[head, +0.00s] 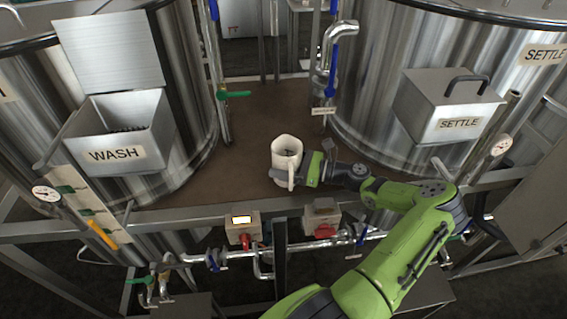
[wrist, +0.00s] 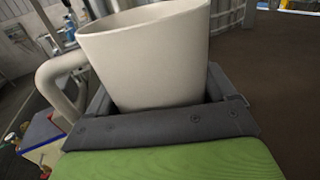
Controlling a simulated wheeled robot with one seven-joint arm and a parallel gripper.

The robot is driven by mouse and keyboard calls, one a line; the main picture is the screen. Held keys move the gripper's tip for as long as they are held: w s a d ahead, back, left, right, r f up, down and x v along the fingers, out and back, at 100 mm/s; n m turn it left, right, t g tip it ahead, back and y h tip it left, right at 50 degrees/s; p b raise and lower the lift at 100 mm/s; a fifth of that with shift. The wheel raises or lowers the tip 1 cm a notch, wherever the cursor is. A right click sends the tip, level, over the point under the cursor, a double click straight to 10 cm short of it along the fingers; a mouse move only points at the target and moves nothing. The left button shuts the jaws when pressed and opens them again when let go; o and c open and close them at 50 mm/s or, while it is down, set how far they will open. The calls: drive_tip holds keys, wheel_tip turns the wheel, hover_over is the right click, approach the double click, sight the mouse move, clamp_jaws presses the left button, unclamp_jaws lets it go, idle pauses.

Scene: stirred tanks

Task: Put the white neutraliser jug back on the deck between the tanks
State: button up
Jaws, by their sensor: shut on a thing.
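The white neutraliser jug (head: 286,152) is over the brown deck (head: 262,113) between the WASH tank (head: 185,80) and the SETTLE tank (head: 365,90). My gripper (head: 304,168) reaches it from the right and is shut on it. In the wrist view the jug (wrist: 148,55) stands nearly upright between the jaws (wrist: 160,110), its handle on the left. The head view does not clearly show whether the jug's base touches the deck, and the wrist view hides the base behind the gripper.
A grey rail (head: 180,217) runs along the deck's front edge. Below it are control boxes with red knobs (head: 325,231) and pipework. A green-handled valve (head: 235,94) and a blue-handled valve pipe (head: 331,75) stand behind. The deck behind the jug is clear.

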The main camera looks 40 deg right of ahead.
drive_tip(key=o, duration=1.3)
drive_tip(key=v, duration=1.2)
drive_tip(key=shift+b, duration=0.3)
drive_tip(key=shift+a, duration=0.1)
